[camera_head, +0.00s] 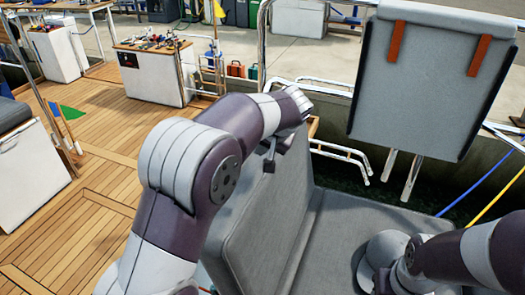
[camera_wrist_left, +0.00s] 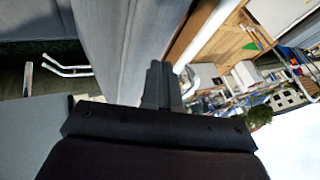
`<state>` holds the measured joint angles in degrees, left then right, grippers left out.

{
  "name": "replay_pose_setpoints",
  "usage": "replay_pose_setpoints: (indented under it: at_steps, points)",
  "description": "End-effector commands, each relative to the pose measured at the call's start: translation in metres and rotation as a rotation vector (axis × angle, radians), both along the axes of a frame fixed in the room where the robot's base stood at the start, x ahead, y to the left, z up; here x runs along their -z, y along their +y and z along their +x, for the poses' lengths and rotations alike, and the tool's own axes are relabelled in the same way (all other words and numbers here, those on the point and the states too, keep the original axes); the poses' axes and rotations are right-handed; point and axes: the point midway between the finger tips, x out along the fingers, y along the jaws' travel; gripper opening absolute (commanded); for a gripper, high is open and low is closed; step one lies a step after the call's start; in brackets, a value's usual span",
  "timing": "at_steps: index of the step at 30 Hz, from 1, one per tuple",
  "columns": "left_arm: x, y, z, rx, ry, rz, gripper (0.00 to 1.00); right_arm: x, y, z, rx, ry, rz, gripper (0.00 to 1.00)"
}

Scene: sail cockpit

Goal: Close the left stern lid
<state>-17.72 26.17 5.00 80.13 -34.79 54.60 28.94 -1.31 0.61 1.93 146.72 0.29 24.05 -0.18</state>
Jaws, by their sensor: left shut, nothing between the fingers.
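A grey padded panel (camera_head: 425,75) with two orange straps stands raised at the upper right of the head view; it may be the stern lid, but I cannot be sure. My left gripper (camera_head: 268,163) hangs at the top of the grey seat backrest (camera_head: 262,205), left of and apart from that panel. In the left wrist view my left gripper's fingers (camera_wrist_left: 162,85) are together, with nothing between them, beside grey upholstery (camera_wrist_left: 120,40). I cannot tell whether they touch it. My right arm is at the lower right; its fingers cannot be made out.
Metal rails (camera_head: 345,155) stand between the backrest and the raised panel. A grey seat (camera_head: 350,225) fills the lower middle, with my right arm over its right part. Wooden deck (camera_head: 100,125) lies open at left, with a white cabinet (camera_head: 150,78) beyond.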

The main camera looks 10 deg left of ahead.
Motion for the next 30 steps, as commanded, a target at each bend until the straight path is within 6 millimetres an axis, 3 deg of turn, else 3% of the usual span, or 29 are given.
replay_pose_setpoints:
  at_steps: [1,5,12,25,30]
  points:
    - [0.017,0.005,0.005,-0.001,-0.001,0.0,0.0,0.014,0.0,0.0,0.0,-0.001,0.0,0.43]
    - [0.028,0.015,0.016,-0.002,0.001,0.002,0.0,-0.002,0.0,0.001,0.0,-0.002,0.0,0.43]
    - [0.032,0.045,0.021,-0.001,0.0,0.0,0.0,-0.011,0.0,0.0,0.0,-0.001,0.0,0.43]
    - [0.035,0.051,0.022,0.002,0.0,-0.001,0.0,-0.012,0.0,0.0,0.0,-0.001,0.0,0.43]
    - [0.033,0.061,0.023,0.0,0.005,-0.018,0.0,-0.021,0.0,0.0,0.0,-0.001,0.0,0.43]
